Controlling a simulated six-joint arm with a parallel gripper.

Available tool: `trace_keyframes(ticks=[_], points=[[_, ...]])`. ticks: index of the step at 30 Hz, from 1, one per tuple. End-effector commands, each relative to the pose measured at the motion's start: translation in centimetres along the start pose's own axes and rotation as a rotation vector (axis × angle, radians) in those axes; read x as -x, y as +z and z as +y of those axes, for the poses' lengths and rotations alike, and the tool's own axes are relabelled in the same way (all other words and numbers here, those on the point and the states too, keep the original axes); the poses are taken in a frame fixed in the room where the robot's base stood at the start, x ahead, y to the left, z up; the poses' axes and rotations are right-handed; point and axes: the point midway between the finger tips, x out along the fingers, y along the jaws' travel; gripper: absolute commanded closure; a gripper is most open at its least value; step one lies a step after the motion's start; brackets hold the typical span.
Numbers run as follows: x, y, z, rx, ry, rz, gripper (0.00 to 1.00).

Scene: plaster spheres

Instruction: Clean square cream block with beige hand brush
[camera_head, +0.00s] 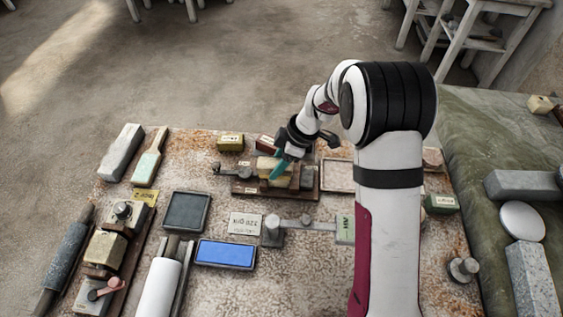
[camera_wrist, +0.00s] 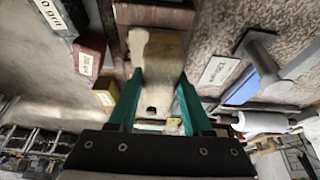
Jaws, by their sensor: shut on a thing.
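My gripper (camera_head: 279,168) is over the middle of the table in the head view. In the wrist view its teal fingers (camera_wrist: 160,82) are shut on the beige hand brush (camera_wrist: 155,60), whose narrow end has a dark hole and points back towards the palm. In the head view the brush (camera_head: 267,163) shows as a pale shape beside the fingers. The square cream block (camera_head: 285,182) seems to sit under it in a wooden holder (camera_head: 247,189), largely hidden by brush and fingers. I cannot tell whether brush and block touch.
A blue stone tray (camera_head: 226,254) and a dark tray (camera_head: 186,211) lie in front and to the left. A pale green-topped tool (camera_head: 148,160) lies at the far left. Small boxes, one yellow (camera_head: 230,143), stand behind the holder. A metal holder (camera_head: 273,232) stands in front.

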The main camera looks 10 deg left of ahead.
Motion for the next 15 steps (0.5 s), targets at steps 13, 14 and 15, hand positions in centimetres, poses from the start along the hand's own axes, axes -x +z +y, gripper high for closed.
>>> trace_keyframes(ticks=[13, 14, 15], points=[[1.1, 2.2, 0.0, -0.001, 0.0, 0.0, 0.95], [1.1, 2.3, 0.0, -0.001, 0.0, 0.0, 0.95], [1.2, 2.6, 0.0, -0.001, 0.0, 0.0, 0.95]])
